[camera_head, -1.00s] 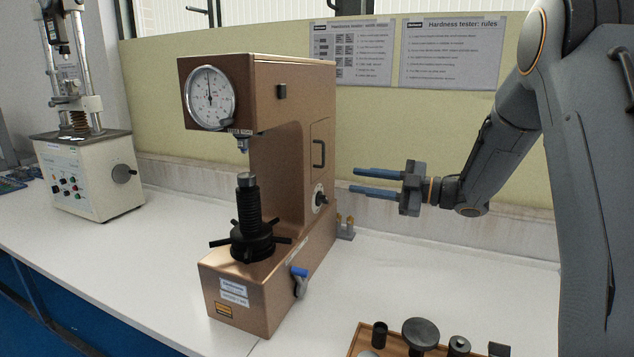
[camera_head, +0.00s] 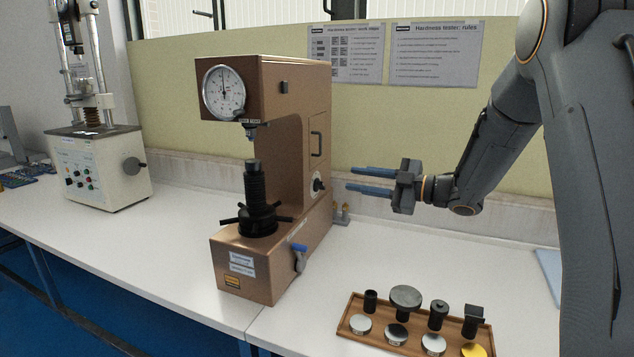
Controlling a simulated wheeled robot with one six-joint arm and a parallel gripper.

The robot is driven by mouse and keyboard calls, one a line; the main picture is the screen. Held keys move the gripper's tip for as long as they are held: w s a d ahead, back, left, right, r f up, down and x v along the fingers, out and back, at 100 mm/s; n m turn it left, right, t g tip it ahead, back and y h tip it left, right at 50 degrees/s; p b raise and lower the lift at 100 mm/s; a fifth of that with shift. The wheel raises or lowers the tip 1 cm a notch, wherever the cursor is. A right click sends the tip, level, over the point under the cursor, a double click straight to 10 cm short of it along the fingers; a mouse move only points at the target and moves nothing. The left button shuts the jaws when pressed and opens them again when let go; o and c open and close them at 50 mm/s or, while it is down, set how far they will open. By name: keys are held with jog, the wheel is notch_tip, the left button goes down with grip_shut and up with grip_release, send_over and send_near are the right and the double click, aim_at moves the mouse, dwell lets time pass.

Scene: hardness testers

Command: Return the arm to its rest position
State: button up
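My arm comes in from the right side and bends down to my gripper (camera_head: 372,181). The gripper points left, above the bench and to the right of the copper-coloured hardness tester (camera_head: 291,140). Its two blue-grey fingers are parallel with a gap between them. Nothing is held between them. The fingertips look apart from the tester's side in this view.
A wooden tray (camera_head: 352,341) with dark anvils and round test blocks lies on the white bench (camera_head: 200,262) at the front right. Another testing machine (camera_head: 100,168) stands at the left. Two rule sheets (camera_head: 435,55) hang on the back panel.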

jog(key=w+d+f+m+t+h+b, duration=0.2)
jog(key=d+f+m+t+h, duration=0.3)
jog(key=m+h, duration=0.45)
jog(key=s+d+f+m+g+h+b, duration=0.2)
jog(key=s+d+f+m+g+h, duration=0.35)
jog(key=s+f, duration=0.4)
jog(key=s+a+f+m+g+b, duration=0.1)
jog(key=s+f+m+g, duration=0.2)
jog(key=s, duration=1.1)
jog(key=s+a+f+m+g, duration=0.1)
jog(key=s+f+m+g, duration=0.2)
jog(key=s, duration=1.1)
notch_tip(320, 180, down, 3)
jog(key=shift+s+a+r+g+b, duration=0.2)
jog(key=shift+a+g+b, duration=0.15)
jog(key=shift+g, duration=0.7)
